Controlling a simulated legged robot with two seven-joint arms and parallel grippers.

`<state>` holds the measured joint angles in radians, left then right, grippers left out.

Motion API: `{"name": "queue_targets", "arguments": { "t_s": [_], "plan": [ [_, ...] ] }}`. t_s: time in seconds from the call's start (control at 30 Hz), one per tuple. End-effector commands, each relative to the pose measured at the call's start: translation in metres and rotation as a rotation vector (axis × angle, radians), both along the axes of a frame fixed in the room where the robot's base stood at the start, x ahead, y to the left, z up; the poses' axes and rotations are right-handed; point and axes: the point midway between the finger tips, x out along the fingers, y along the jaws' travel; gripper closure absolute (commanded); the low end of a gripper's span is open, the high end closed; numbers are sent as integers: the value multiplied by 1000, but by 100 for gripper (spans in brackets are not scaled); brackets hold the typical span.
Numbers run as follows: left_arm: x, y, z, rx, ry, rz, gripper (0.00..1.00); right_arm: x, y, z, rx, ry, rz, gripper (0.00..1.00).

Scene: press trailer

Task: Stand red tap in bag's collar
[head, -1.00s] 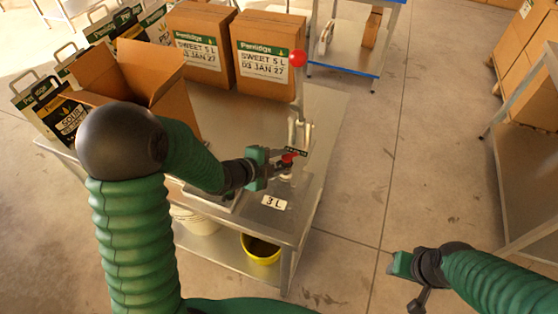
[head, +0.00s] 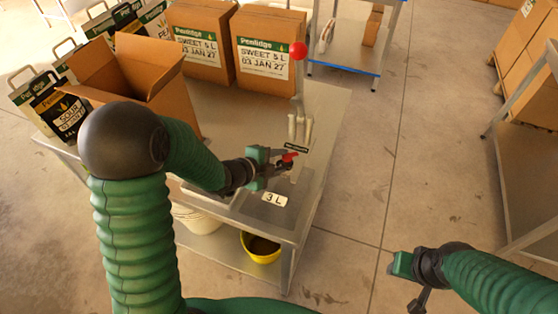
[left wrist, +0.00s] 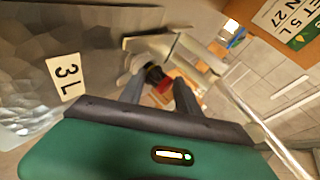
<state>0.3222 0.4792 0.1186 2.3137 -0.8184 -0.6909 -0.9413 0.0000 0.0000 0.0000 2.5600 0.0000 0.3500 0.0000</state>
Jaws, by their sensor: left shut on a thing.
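My left gripper (head: 282,169) is shut on the red tap (head: 289,156) above the metal table, near the press stand. In the left wrist view the fingers (left wrist: 166,88) close around a dark and red part, with a pale grey piece just beyond. A crinkled silver bag (left wrist: 28,75) lies at the left of that view; in the head view my arm mostly hides it. I cannot clearly make out the bag's collar or whether the tap touches it. My right gripper (head: 408,275) hangs over the floor at the lower right, away from the table; its jaw opening is unclear.
A press lever with a red knob (head: 298,51) rises behind the tap. A "3 L" plate (head: 274,200) lies in front. An open carton (head: 135,75) and closed cartons (head: 265,55) stand behind. A yellow bucket (head: 261,247) sits below.

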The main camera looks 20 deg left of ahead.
Motion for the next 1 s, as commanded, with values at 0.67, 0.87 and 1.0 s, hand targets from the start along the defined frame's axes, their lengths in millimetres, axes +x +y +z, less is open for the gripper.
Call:
{"name": "queue_targets", "arguments": {
  "t_s": [0.67, 0.87, 1.0],
  "plan": [
    [-3, -1, -5, 1, 13, -3, 35, 0, 0, -1, 0, 0, 0, 59],
    [-2, -1, -3, 1, 7, -2, 35, 0, 0, 0, 0, 0, 0, 59],
    [0, -2, 4, 0, 5, -2, 35, 0, 0, 4, 0, 0, 0, 59]
  ]
}}
